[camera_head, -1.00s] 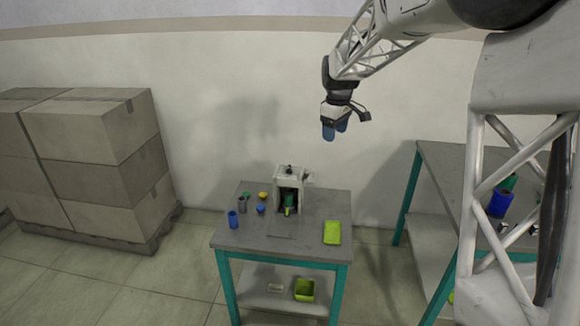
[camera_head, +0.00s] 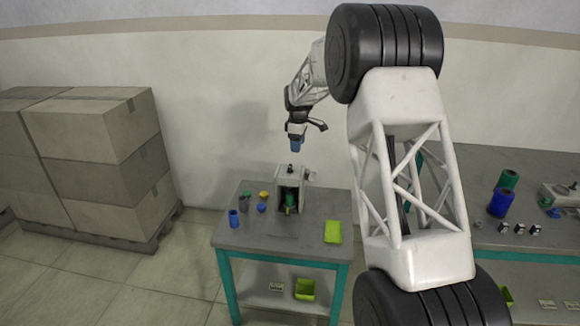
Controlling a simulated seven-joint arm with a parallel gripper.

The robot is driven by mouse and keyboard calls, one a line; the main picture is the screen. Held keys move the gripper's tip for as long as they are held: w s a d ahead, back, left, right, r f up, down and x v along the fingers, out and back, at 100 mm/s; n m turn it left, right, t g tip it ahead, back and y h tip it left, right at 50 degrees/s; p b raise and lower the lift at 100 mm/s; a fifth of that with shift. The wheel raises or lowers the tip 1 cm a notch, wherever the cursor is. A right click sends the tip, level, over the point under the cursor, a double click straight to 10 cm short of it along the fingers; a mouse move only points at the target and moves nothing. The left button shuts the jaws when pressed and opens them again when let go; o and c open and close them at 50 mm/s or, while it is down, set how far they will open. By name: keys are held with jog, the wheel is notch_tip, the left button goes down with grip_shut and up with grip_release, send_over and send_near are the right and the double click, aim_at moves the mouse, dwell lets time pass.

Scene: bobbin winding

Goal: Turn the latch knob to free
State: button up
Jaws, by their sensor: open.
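A small pale bobbin-winding machine (camera_head: 304,183) stands at the back of the near grey table, with a green bobbin (camera_head: 291,198) in its front opening. A small dark knob (camera_head: 291,167) sits on top of the machine; it looks like the latch knob, but its turned position is too small to tell. My gripper (camera_head: 296,147) hangs above the machine with its blue fingers pointing down, apart from the knob. It is open and nothing shows between its fingers.
The grey table (camera_head: 270,244) also holds blue, green and yellow spools at left and a lime tray (camera_head: 333,231) at right. A second table (camera_head: 480,235) at right carries spools, small blocks and another machine. Stacked boxes (camera_head: 95,150) stand at far left.

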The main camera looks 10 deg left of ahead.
jog(key=n, duration=0.1)
send_over(290, 166)
jog(key=f, duration=0.4)
jog(key=shift+w+f, duration=0.1)
jog(key=shift+w, duration=0.1)
jog(key=shift+f, duration=0.1)
jog(key=shift+f, duration=3.85)
jog(key=shift+c, duration=0.4)
jog(key=c, duration=0.9)
jog(key=shift+o, duration=0.2)
